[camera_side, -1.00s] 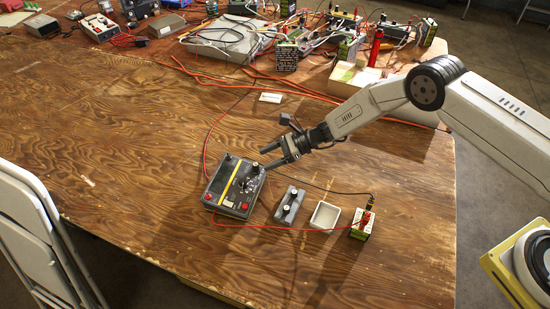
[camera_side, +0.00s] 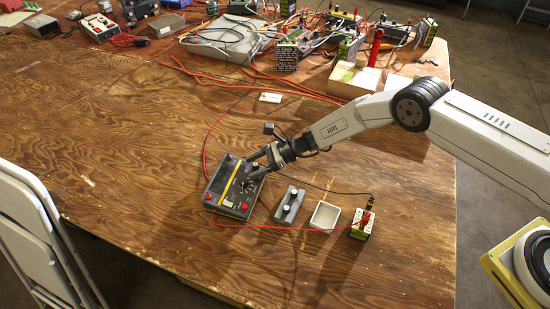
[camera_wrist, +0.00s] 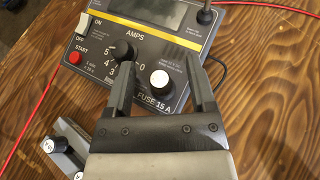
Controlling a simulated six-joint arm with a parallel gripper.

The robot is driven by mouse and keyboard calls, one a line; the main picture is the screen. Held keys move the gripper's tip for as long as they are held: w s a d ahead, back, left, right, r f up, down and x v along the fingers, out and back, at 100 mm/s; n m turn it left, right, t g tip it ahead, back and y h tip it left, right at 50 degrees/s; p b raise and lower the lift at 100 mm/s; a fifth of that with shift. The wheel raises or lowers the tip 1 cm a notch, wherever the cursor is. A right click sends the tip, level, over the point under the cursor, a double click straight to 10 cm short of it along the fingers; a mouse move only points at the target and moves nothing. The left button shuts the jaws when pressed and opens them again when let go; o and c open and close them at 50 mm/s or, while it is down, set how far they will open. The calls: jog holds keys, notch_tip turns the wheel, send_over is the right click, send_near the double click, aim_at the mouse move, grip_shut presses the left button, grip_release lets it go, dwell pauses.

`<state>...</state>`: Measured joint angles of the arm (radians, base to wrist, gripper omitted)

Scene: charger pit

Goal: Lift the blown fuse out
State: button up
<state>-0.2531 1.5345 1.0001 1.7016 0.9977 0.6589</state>
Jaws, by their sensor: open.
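The charger (camera_side: 222,192) is a dark box with a yellow stripe on the bench; its panel (camera_wrist: 140,37) shows in the wrist view. The fuse (camera_wrist: 160,79), a round cap with a pale top, stands in the panel above the "FUSE 15 A" label. My gripper (camera_side: 250,169) is over the charger's right side, pointing down at a slant. In the wrist view its two fingers (camera_wrist: 157,68) are apart, with the fuse in the gap between them, nearer the middle. I see no contact. The side view does not show the fuse clearly.
A black amps knob (camera_wrist: 121,51) stands close by my left finger. A grey holder (camera_side: 290,206) with two dark-bodied knobs, a small white tray (camera_side: 325,216) and a green battery (camera_side: 362,226) stand right of the charger. A red wire (camera_side: 285,228) runs along the front.

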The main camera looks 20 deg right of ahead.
jog(key=shift+c, duration=0.2)
grip_shut()
jog(key=shift+r, duration=0.15)
jog(key=shift+r, duration=1.1)
jog(key=s+d+r, duration=0.2)
jog(key=s+r, duration=0.3)
jog(key=s, duration=0.1)
jog(key=s+d+r, duration=0.3)
jog(key=s+r, duration=0.2)
jog(key=s, duration=0.1)
jog(key=shift+s+d+r, duration=0.25)
jog(key=shift+s+d, duration=0.1)
